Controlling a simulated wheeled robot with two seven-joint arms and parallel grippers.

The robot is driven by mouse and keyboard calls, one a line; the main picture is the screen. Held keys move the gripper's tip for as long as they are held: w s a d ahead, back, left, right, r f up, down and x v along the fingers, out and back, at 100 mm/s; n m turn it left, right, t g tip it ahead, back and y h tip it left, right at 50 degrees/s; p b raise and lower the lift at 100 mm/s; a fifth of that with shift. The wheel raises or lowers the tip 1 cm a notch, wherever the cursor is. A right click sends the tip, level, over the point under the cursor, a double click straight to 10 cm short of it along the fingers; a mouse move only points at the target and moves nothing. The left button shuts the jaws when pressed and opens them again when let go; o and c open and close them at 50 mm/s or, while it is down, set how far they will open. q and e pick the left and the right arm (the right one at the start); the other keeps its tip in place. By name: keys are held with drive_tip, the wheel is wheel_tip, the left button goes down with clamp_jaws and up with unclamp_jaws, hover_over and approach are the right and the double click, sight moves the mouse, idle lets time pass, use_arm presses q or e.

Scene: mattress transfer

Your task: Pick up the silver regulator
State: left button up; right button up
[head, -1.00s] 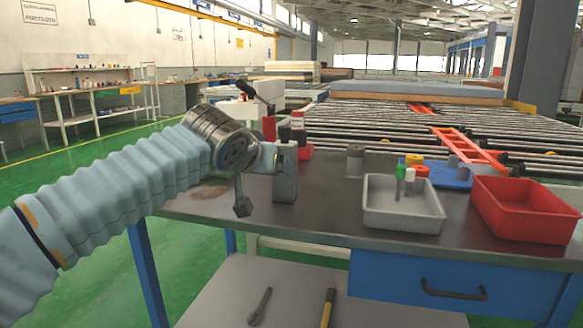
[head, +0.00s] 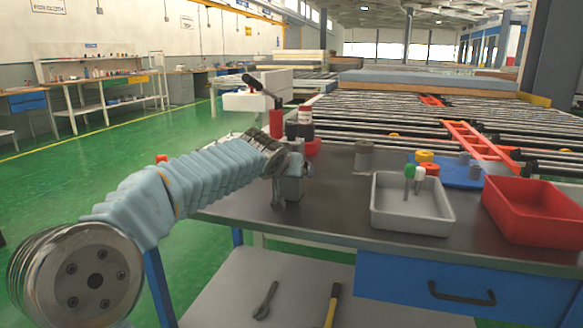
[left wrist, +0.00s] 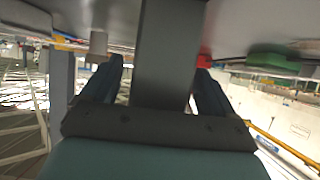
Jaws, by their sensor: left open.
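A grey upright metal block (head: 293,189), which looks like the silver regulator, stands on the workbench's dark top (head: 335,205) near its left end. My left gripper (head: 283,190) comes down at this block, and my wrist hides its upper part in the head view. In the left wrist view the block (left wrist: 167,45) stands between the two dark fingers of the open gripper (left wrist: 160,72). Gaps show between the block and the fingers. My right gripper is in neither view.
A red-topped jar (head: 305,122) and a red bottle with a black lever (head: 276,120) stand just behind. Bare bench lies between block and tray.

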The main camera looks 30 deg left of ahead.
use_arm(q)
drive_tip(key=shift+w+a+f, duration=0.1)
drive_tip(key=shift+w+f, duration=0.1)
drive_tip(key=shift+w, duration=0.15)
drive_tip(key=shift+c, duration=0.4)
drive_tip(key=c, duration=1.4)
drive_tip(key=shift+r, duration=0.1)
clamp_jaws()
